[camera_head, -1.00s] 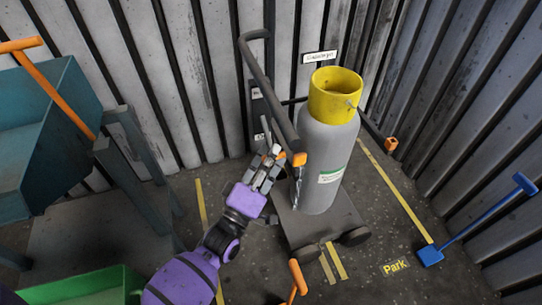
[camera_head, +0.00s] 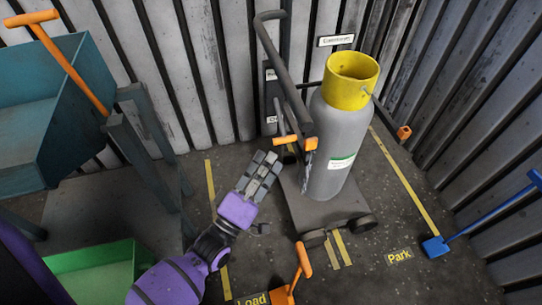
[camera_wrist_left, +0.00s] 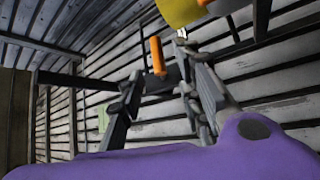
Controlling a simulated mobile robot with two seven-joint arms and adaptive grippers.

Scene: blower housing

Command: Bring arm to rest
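My left arm, purple and dark grey, reaches in from the bottom of the head view. Its gripper (camera_head: 262,170) is left of the grey gas cylinder (camera_head: 340,137) and beside the cart (camera_head: 333,208) that carries it. In the left wrist view the gripper's two fingers (camera_wrist_left: 163,100) stand apart with nothing between them. An orange handle (camera_wrist_left: 157,55) shows beyond the fingers, clear of them. In the head view an orange grip (camera_head: 288,140) on the cart's dark tube is just beyond the fingertips, seemingly apart from them. My right gripper is not in view.
A teal hopper (camera_head: 75,120) with an orange lever stands at left, a green bin (camera_head: 95,270) below it. An orange-handled tool (camera_head: 303,262) is at the bottom, a blue-handled one (camera_head: 435,248) at right. Corrugated walls close off the back and right. Yellow lines mark the floor.

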